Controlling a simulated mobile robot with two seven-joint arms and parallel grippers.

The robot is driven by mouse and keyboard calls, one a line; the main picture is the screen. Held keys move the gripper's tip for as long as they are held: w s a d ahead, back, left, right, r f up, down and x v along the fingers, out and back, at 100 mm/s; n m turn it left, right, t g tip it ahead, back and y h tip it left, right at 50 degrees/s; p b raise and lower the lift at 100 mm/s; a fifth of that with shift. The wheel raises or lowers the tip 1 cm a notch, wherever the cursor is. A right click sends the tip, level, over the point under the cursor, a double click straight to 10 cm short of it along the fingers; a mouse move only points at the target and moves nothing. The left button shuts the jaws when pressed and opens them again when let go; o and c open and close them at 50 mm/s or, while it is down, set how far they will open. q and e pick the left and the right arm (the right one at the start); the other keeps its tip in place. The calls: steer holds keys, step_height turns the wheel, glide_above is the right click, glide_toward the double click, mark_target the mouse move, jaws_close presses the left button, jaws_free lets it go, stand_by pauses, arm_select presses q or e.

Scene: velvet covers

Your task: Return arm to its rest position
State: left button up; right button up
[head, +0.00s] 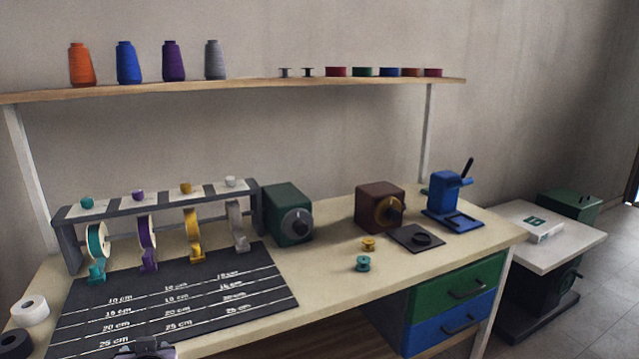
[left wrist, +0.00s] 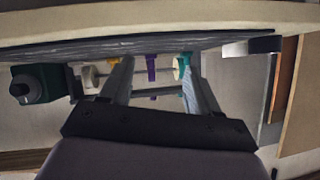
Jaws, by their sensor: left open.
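Only the top of my left gripper (head: 146,348) shows in the head view, at the bottom edge, in front of the near edge of the dark measuring mat (head: 180,300). In the left wrist view my left gripper (left wrist: 156,72) has its two fingers spread apart with nothing between them. Beyond the fingers, that upside-down view shows the ribbon rack with teal, yellow and purple ribbon ends. My right gripper is in neither view.
The workbench (head: 330,285) holds a ribbon rack (head: 160,205), a green machine (head: 287,214), a brown machine (head: 379,207) and a blue press (head: 447,200). Two small spools lie mid-bench. White (head: 30,310) and black (head: 16,344) rolls sit at left. A shelf (head: 240,88) hangs above.

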arm_select(q)
steer(key=s+d+f+m+h, duration=0.55)
steer(key=s+d+f, duration=0.35)
steer(key=s+f, duration=0.25)
steer(key=s+d+f+h, duration=0.2)
steer(key=s+d, duration=0.1)
steer(key=s, duration=0.2)
steer(key=s+d+f+m+t+h, duration=0.1)
steer(key=s+d+f+h, duration=0.1)
steer(key=s, duration=0.4)
steer(key=shift+d, duration=0.55)
